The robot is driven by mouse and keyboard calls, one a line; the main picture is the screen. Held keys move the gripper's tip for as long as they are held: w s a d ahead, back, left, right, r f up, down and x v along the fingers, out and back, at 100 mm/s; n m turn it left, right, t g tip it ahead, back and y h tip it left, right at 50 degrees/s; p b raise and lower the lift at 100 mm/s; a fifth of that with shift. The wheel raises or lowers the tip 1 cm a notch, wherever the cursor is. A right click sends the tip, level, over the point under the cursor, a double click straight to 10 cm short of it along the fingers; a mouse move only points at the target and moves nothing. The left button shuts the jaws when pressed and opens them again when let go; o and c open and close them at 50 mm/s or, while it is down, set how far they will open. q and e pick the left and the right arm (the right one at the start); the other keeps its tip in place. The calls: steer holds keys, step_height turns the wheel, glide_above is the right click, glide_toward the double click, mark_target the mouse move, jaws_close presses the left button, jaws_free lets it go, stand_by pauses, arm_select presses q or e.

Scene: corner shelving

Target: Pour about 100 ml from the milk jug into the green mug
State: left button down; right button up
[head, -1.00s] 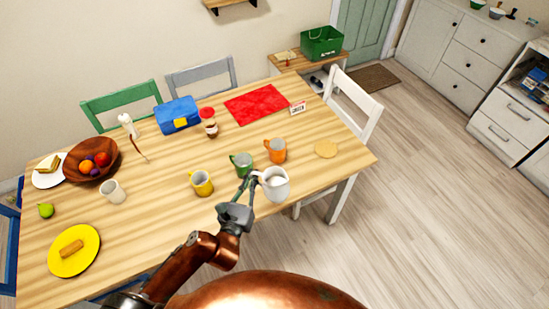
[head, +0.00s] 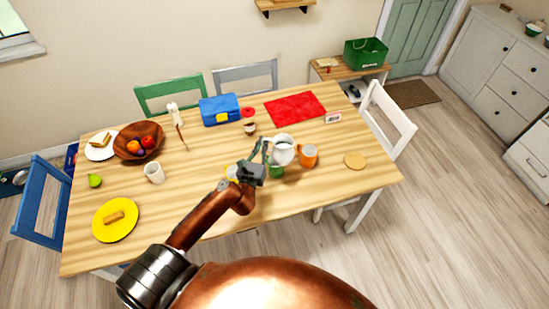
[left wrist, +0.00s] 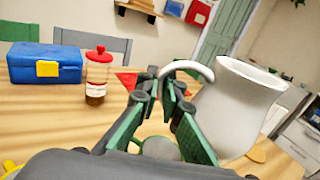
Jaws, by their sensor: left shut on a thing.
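The white milk jug (head: 284,152) is held by its handle in my left gripper (head: 262,146), which is shut on it. In the left wrist view the jug (left wrist: 238,108) is at the right and its curved handle passes between the fingers (left wrist: 170,82). It looks close to upright; I cannot tell its exact tilt, and I see no milk flowing. The green mug (head: 277,173) stands on the table just below the jug in the head view, partly hidden by my gripper. In the left wrist view the mug (left wrist: 160,149) shows between and below the fingers. My right gripper is not in view.
An orange mug (head: 309,156) stands close right of the jug. A yellow mug (head: 232,173) is partly hidden by my left arm. A red-capped bottle (left wrist: 98,75) and blue lunch box (head: 220,110) stand behind. The table's right end is mostly clear around a round coaster (head: 355,160).

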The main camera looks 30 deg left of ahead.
arm_select(q)
steer(key=s+a+f+y+p, duration=0.1)
steer(key=s+a+f+p, duration=0.1)
steer(key=a, duration=0.6)
steer(key=s+a+f+n+g+y+p, duration=0.1)
steer(key=s+a+f+y+p, duration=0.1)
steer(key=a, duration=0.7)
steer(key=shift+a+f+p, duration=0.15)
steer(key=shift+f+p, duration=0.7)
steer(key=shift+f, duration=0.2)
steer(key=shift+s, duration=0.1)
steer(key=w+d+r+m+t+b, duration=0.1)
steer(key=w+d+r+m+b, duration=0.1)
steer(key=d+m, duration=0.6)
steer(key=shift+w+r+m+h+b, duration=0.35)
steer(key=shift+r+m+b, duration=0.3)
steer(key=shift+m, duration=0.65)
